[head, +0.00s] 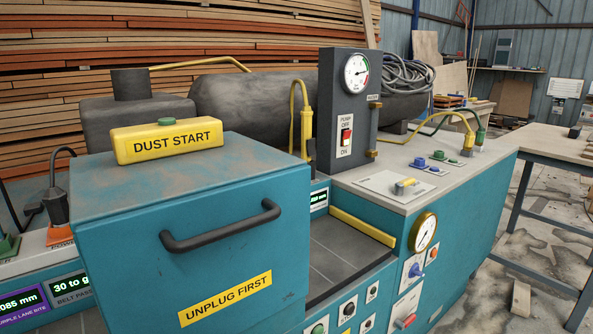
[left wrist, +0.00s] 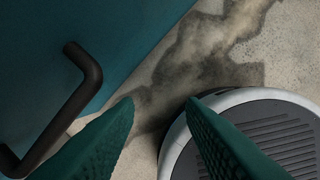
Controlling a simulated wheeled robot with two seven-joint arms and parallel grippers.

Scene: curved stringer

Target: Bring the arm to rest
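My left gripper (left wrist: 160,103) shows in the left wrist view as two green ridged fingers set wide apart, with nothing between them. It is open and points down toward the floor. A dark bar handle (left wrist: 72,95) on a teal panel (left wrist: 110,30) lies to the left of the fingers, apart from them as far as I can see. In the head view neither of my arms shows. There a similar black handle (head: 222,230) is on the front of a teal box (head: 120,250) marked UNPLUG FIRST. My right gripper is not in view.
A yellow DUST START block (head: 167,141) sits on the teal box. A dark switch panel (head: 345,115) with a gauge stands behind. A workbench (head: 560,145) is at the right, with stained floor before it. Part of my round base shows below the left gripper.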

